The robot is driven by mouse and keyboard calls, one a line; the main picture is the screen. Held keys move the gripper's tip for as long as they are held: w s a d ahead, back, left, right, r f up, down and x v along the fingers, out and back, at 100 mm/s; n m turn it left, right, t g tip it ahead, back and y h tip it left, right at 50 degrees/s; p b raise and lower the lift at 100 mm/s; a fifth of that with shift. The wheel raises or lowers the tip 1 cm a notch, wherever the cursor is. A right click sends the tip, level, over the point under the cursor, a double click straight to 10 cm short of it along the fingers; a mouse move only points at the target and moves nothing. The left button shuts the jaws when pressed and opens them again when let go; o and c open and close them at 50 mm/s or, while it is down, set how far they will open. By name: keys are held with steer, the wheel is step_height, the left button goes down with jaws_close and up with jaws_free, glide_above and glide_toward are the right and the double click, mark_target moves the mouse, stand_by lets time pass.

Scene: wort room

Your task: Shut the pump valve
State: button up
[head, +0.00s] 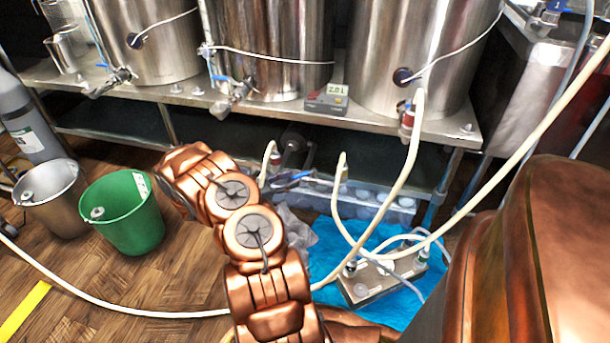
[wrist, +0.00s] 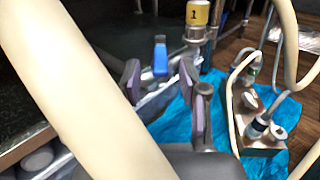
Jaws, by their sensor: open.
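The pump valve shows as a blue lever handle (wrist: 160,55) in the wrist view, standing upright in the picture. My gripper (wrist: 160,77) is open, with its two purple-padded fingers on either side of the handle in the picture. I cannot tell whether either pad touches it or how deep the handle sits between them. In the head view a blue handle (head: 300,175) shows low under the kettle bench, just right of my copper arm. The valve body is mostly hidden there, and the gripper is hard to make out.
A thick cream hose (wrist: 75,80) crosses close in front of the wrist camera. A metal box with hoses (head: 375,283) stands on a blue cloth (head: 330,240). A green bucket (head: 130,218) stands left of my arm.

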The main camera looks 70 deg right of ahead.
mark_target(305, 173)
steer(key=shift+b+x, duration=0.85)
steer(key=shift+x, duration=2.2)
steer(key=shift+c, duration=0.3)
jaws_close()
